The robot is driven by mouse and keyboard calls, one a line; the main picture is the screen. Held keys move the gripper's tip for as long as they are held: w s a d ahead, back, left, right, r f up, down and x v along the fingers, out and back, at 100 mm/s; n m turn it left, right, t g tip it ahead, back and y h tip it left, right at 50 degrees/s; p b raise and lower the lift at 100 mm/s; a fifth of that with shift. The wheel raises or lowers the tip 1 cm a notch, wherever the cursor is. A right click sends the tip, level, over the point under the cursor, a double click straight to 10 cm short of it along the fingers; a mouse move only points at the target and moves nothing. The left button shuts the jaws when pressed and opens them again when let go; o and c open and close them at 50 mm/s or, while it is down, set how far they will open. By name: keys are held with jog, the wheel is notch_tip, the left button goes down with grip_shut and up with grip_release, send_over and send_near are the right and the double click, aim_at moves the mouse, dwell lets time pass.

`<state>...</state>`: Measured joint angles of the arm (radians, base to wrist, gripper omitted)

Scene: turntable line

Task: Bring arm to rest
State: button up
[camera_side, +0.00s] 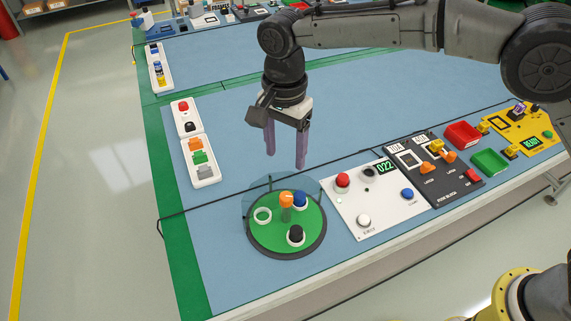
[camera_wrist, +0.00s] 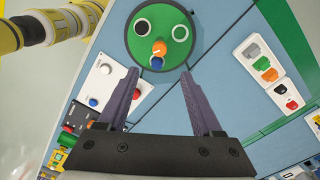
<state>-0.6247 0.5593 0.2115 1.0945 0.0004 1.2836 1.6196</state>
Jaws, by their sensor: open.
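My gripper (camera_side: 286,158) hangs over the blue bench, above and behind the green turntable, with its two purple fingers apart and nothing between them. In the wrist view the open fingers (camera_wrist: 158,76) point toward the turntable. The green turntable (camera_side: 268,238) carries an orange peg (camera_side: 286,203), a blue piece (camera_side: 300,200), a dark piece (camera_side: 296,235) and a white ring (camera_side: 263,215). A clear curved guard stands at its back edge. The turntable also shows at the top of the wrist view (camera_wrist: 162,19).
A white control box (camera_side: 380,212) with buttons and a 022 display stands right of the turntable. White trays (camera_side: 200,160) line the left edge. Bare blue bench lies behind the gripper.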

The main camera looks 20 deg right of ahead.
jog(key=shift+r, duration=0.5)
